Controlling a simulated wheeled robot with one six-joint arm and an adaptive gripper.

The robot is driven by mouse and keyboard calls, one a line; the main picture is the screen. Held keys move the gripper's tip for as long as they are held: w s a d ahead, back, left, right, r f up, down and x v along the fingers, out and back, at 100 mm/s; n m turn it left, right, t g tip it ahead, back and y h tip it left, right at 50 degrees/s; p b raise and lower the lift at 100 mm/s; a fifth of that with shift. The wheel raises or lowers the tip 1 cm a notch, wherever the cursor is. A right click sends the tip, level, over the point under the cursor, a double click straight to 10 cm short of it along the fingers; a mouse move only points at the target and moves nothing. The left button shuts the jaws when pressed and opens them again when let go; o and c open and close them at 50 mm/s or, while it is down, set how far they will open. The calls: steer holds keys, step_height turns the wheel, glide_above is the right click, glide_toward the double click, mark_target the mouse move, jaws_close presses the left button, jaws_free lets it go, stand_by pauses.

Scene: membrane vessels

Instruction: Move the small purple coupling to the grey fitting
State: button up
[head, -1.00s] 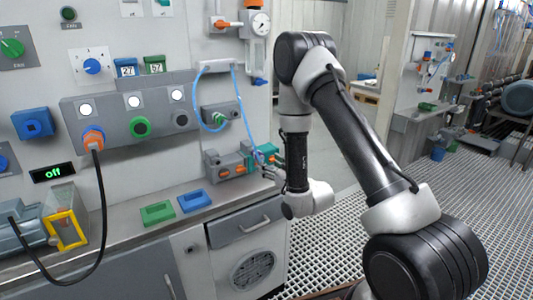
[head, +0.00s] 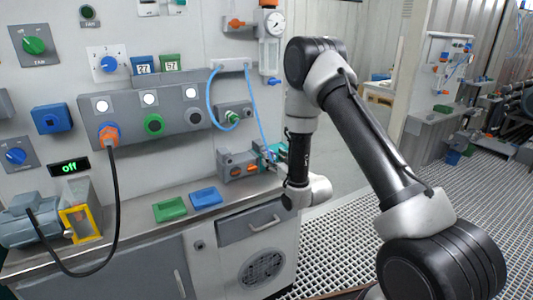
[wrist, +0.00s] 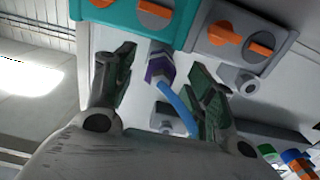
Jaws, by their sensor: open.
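The small purple coupling (wrist: 158,70) sits on the end of a blue hose (wrist: 176,106), at the port under a teal valve block (wrist: 115,12) with orange handles. My gripper (wrist: 163,60) is open, with one finger on each side of the coupling; a gap shows at both sides. A grey valve block (wrist: 243,35) stands right of the teal one, and its grey fitting (wrist: 246,82) points outward, empty. In the head view my gripper (head: 271,160) is small and partly hidden at the teal block. The coupling cannot be made out there.
A second grey fitting (wrist: 166,115) shows below the coupling, partly behind the hose. Green (head: 170,209) and blue (head: 205,197) trays lie on the bench ledge. The blue hose loops down from the panel (head: 209,100). A black cable (head: 116,210) hangs at left.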

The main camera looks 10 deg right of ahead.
mark_target(275, 158)
steer(key=shift+x, duration=1.5)
jaws_close()
steer(key=shift+s, duration=0.1)
steer(key=shift+v, duration=2.9)
